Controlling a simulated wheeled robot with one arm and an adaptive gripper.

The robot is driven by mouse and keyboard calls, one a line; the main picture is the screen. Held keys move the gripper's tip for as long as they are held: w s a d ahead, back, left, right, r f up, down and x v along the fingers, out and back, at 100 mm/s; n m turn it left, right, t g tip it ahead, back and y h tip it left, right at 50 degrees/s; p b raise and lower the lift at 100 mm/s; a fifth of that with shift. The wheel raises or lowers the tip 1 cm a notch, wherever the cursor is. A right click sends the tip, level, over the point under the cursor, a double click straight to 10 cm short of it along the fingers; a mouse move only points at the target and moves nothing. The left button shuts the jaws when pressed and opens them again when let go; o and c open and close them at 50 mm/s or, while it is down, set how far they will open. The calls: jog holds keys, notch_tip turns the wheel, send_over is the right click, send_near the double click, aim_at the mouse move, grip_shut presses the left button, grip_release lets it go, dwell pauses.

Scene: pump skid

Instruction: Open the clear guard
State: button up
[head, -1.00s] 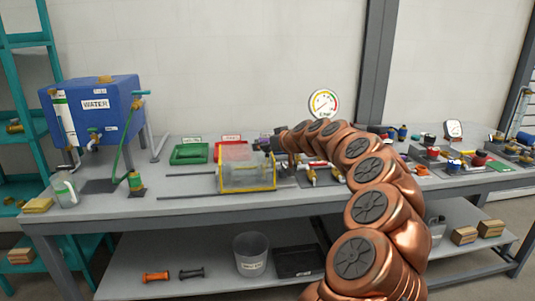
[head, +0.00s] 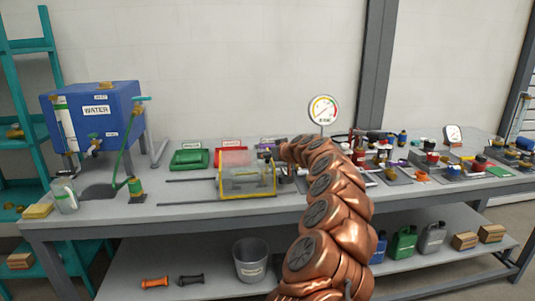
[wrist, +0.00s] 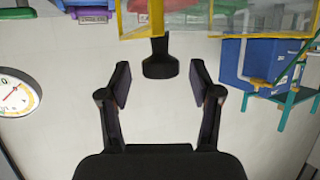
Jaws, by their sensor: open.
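The clear guard (head: 246,182) is a see-through box with yellow edges on the bench, left of my gripper. It looks closed. In the wrist view, which is upside down, its yellow-edged panel (wrist: 262,34) crosses the top. A black knob-ended handle (wrist: 160,64) sticks out from its edge. My gripper (head: 266,150) is at the guard's upper right in the head view. In the wrist view my gripper (wrist: 160,82) is open, with one finger on each side of the handle's end and a gap on both sides. Depth between fingertips and handle is hard to judge.
A round gauge (head: 323,110) stands just behind my arm. Green (head: 189,159) and red (head: 231,151) trays lie behind the guard. A blue water tank (head: 95,118) stands at the left. Fittings crowd the bench at the right.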

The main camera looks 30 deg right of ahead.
jog(key=shift+x, duration=0.8)
grip_shut()
dwell(0.4)
